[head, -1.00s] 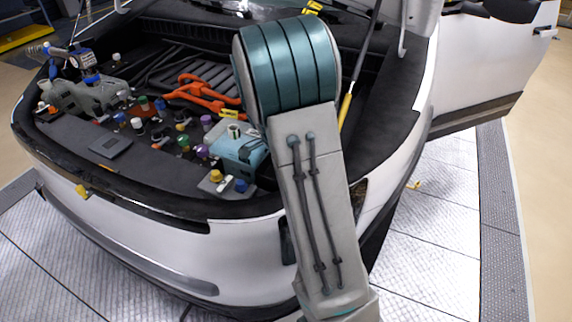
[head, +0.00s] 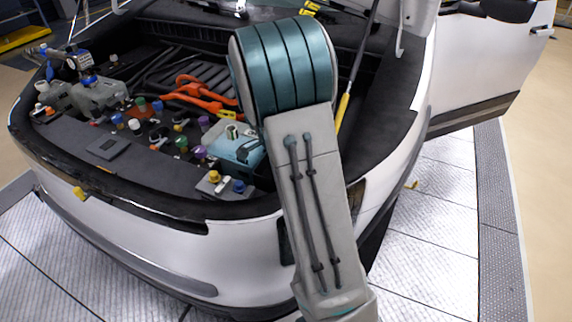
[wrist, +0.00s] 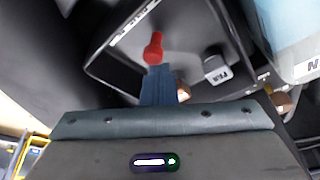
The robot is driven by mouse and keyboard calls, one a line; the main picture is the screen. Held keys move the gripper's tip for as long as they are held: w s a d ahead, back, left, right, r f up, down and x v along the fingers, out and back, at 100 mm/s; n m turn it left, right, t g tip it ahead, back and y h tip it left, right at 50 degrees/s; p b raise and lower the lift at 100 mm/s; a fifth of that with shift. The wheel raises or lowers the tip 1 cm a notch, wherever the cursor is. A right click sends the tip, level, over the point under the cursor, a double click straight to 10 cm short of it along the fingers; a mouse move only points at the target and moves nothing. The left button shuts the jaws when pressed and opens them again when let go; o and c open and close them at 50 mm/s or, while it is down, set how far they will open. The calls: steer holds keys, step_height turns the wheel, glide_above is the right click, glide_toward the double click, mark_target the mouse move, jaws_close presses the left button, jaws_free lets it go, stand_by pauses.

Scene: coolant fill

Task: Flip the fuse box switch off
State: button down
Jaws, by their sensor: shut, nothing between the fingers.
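In the wrist view, a red switch lever (wrist: 153,46) stands out from a dark box face with a pale-lettered edge (wrist: 118,42), which I take to be the fuse box. My gripper (wrist: 157,70) has its narrow blue-grey fingers shut and empty. The fingertips are right at the lower end of the red lever in the picture; I cannot tell whether they touch it. In the head view, my arm covers the gripper, and I cannot make out the switch there.
A small grey labelled block (wrist: 216,68) sits right of the lever. A pale translucent container (wrist: 288,35) is close on the right. In the head view, the open bay holds several coloured caps, orange cables (head: 205,93) and a teal box (head: 236,148). A yellow-handled rod (head: 343,106) stands right of my arm.

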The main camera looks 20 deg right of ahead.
steer(key=shift+a+r, duration=0.1)
steer(key=shift+r+p, duration=0.3)
steer(key=shift+r, duration=0.4)
steer(key=shift+s+r+p, duration=0.1)
steer(key=shift+r+p, duration=0.3)
steer(key=shift+r, duration=0.1)
steer(key=s+r+p, duration=0.3)
steer(key=r+p, duration=0.1)
steer(key=r, duration=0.4)
steer(key=shift+a+r, duration=0.25)
steer(key=shift+a, duration=0.1)
steer(key=shift+s, duration=0.1)
